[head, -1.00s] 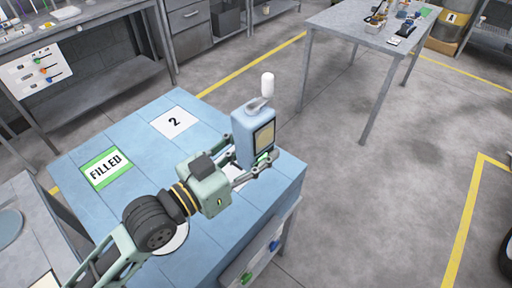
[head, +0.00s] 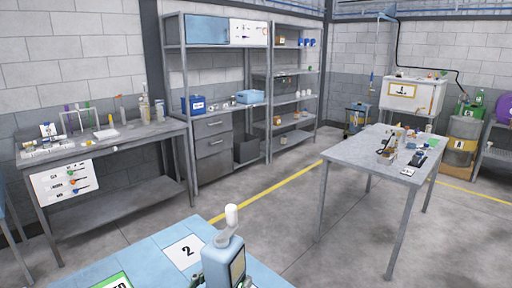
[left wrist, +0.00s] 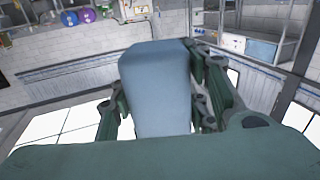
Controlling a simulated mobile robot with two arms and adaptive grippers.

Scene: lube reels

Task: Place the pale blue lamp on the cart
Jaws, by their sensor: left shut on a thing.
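The pale blue lamp (head: 218,264), a boxy body with a dark panel and a white rounded top, stands upright at the bottom of the head view, above the blue-topped surface (head: 150,250). In the left wrist view its blue body (left wrist: 155,85) fills the space between the fingers of my left gripper (left wrist: 158,95), which is shut on it. In the head view the gripper is almost wholly below the frame. I cannot tell whether the lamp touches the surface. My right gripper is in no view. I cannot single out a cart with certainty.
A "2" card (head: 186,251) and a green-edged card (head: 113,281) lie on the blue surface. A grey table (head: 350,152) with small items stands at right, across open floor (head: 285,215). A workbench (head: 120,136) is at left, shelving (head: 297,97) behind. A small wheeled-looking unit (head: 358,118) stands far back.

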